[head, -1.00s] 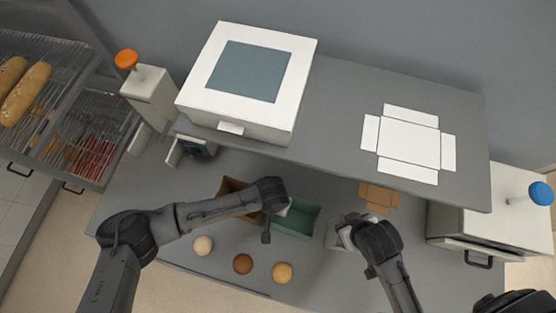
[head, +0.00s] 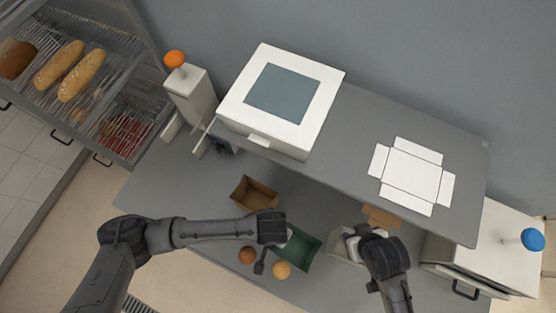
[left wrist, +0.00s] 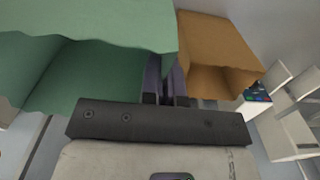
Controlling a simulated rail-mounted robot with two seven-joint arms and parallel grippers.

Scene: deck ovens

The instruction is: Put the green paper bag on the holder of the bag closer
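The green paper bag (head: 303,252) is open-topped and hangs at my left gripper (head: 280,238), above or on the grey counter; I cannot tell which. In the left wrist view the green bag (left wrist: 95,75) fills the left side, and the narrow fingers (left wrist: 165,80) sit close together at its edge, partly hidden by it. The left gripper appears shut on that edge. A small device with coloured buttons, likely the bag closer (left wrist: 258,94), stands at the right of the left wrist view and under the shelf's left end (head: 222,142). Its holder is not clear. My right gripper (head: 362,243) is beside a pale bag (head: 341,249); its fingers are hidden.
A brown paper bag (head: 254,193) stands on the counter behind my left forearm. A brown bun (head: 247,255) and an orange bun (head: 282,270) lie in front. The raised shelf (head: 350,135) overhangs the counter, carrying a white box and flat carton. Counter left of the brown bag is clear.

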